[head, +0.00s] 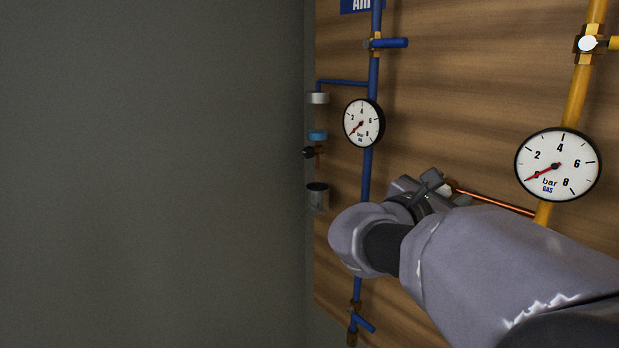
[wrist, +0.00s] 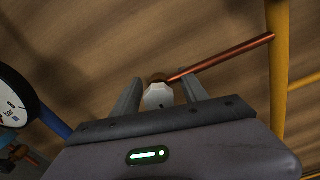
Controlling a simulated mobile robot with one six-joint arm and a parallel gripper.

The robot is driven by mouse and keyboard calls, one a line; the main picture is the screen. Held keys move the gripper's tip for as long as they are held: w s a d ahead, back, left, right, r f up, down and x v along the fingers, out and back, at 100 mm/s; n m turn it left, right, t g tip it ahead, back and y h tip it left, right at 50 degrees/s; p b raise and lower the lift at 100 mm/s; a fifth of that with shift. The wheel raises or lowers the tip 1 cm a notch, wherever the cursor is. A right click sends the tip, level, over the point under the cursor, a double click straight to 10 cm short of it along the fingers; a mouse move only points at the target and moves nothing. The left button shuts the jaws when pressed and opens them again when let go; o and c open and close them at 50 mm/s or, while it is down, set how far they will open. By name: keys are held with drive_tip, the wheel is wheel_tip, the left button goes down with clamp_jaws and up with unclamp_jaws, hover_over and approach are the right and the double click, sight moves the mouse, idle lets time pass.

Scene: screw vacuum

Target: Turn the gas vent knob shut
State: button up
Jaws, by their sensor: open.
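The gas vent knob is a small white knob (wrist: 158,97) with a brass collar, at the left end of a thin copper pipe (wrist: 222,57). In the wrist view it sits between the two fingers of my gripper (wrist: 160,77), with gaps visible on both sides. My gripper is open around it. In the head view the gripper (head: 447,190) is at the copper pipe's left end (head: 500,203), and the knob is mostly hidden by the fingers.
The yellow gas pipe (head: 574,98) carries a gas gauge (head: 557,164) reading near zero. A blue air pipe (head: 367,185) with its own gauge (head: 364,123) runs down behind my arm. A metal cup (head: 318,197) hangs at the board's left edge. Grey wall (head: 150,170) lies left.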

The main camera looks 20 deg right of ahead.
drive_tip(key=shift+c, duration=0.4)
clamp_jaws()
drive_tip(key=shift+f+b, duration=0.1)
drive_tip(key=shift+b, duration=0.35)
drive_tip(key=m+b, duration=0.3)
drive_tip(key=b, duration=0.1)
drive_tip(key=shift+w+f, duration=0.1)
drive_tip(key=shift+f, duration=0.1)
drive_tip(key=m+b, duration=0.5)
drive_tip(key=b, duration=0.2)
drive_tip(key=shift+r+m+b, duration=0.1)
drive_tip(key=shift+m+b, duration=0.2)
drive_tip(key=m+b, duration=0.5)
drive_tip(key=shift+r+b, duration=0.1)
drive_tip(key=shift+b, duration=0.25)
drive_tip(key=shift+r+m+b, duration=0.15)
drive_tip(key=shift+m+b, duration=0.75)
drive_tip(key=shift+m, duration=0.25)
drive_tip(key=shift+r+m+b, duration=0.1)
drive_tip(key=shift+m+b, duration=0.75)
drive_tip(key=shift+m, duration=0.3)
